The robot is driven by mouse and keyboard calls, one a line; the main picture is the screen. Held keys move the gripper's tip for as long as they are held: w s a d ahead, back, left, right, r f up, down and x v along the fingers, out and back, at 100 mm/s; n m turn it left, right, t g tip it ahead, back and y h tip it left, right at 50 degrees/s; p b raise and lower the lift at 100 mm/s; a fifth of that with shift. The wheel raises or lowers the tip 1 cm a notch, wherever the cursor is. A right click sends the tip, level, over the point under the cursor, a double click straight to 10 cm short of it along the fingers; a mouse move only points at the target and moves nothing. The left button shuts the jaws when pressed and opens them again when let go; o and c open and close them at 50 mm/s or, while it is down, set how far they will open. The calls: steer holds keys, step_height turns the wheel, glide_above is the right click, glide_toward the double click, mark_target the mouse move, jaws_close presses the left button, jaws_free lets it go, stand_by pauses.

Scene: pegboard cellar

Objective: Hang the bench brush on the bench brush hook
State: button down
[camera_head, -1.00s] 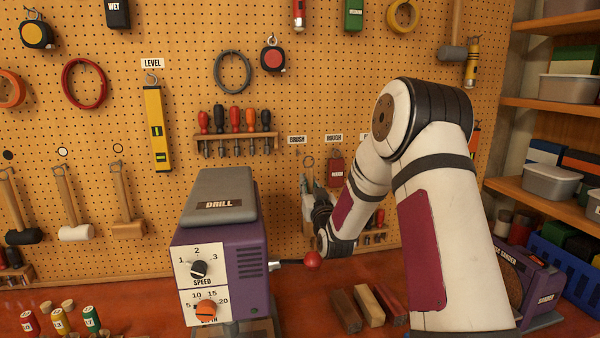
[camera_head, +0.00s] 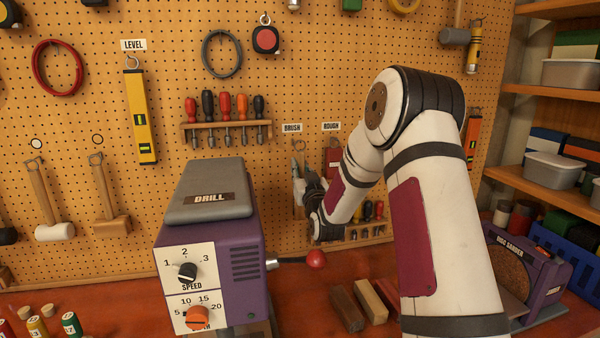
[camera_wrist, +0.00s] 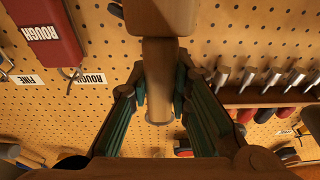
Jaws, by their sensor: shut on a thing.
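The bench brush shows in the wrist view as a pale wooden piece with a narrower handle (camera_wrist: 158,75). My gripper (camera_wrist: 160,88) is shut on that handle, one green-padded finger on each side. In the head view my gripper (camera_head: 311,192) is close to the pegboard, below the BRUSH label (camera_head: 292,128), and my forearm partly covers it. A small loop-like bench brush hook (camera_head: 298,146) shows just under that label. I cannot tell whether the brush touches it. The bristles are not clear in either view.
A red block (camera_wrist: 42,32) marked ROUGH hangs beside the brush. A screwdriver rack (camera_head: 228,133) is to the left in the head view. The purple drill (camera_head: 212,245) stands on the red bench, with wooden blocks (camera_head: 370,299) to its right.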

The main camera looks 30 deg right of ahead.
steer(key=shift+w+d+f+b, duration=0.15)
steer(key=shift+w+d+b, duration=0.15)
steer(key=shift+w+b, duration=0.55)
steer(key=shift+w+d+f+b, duration=0.25)
steer(key=shift+w+b, duration=0.2)
steer(key=shift+w, duration=0.7)
steer(key=shift+w+d+f+b, duration=0.1)
steer(key=shift+w+d+b, duration=0.2)
steer(key=shift+w+b, duration=0.55)
steer(key=shift+w, duration=0.2)
steer(key=c, duration=1.4)
jaws_free()
steer(key=shift+s, duration=0.1)
steer(key=v, duration=1.2)
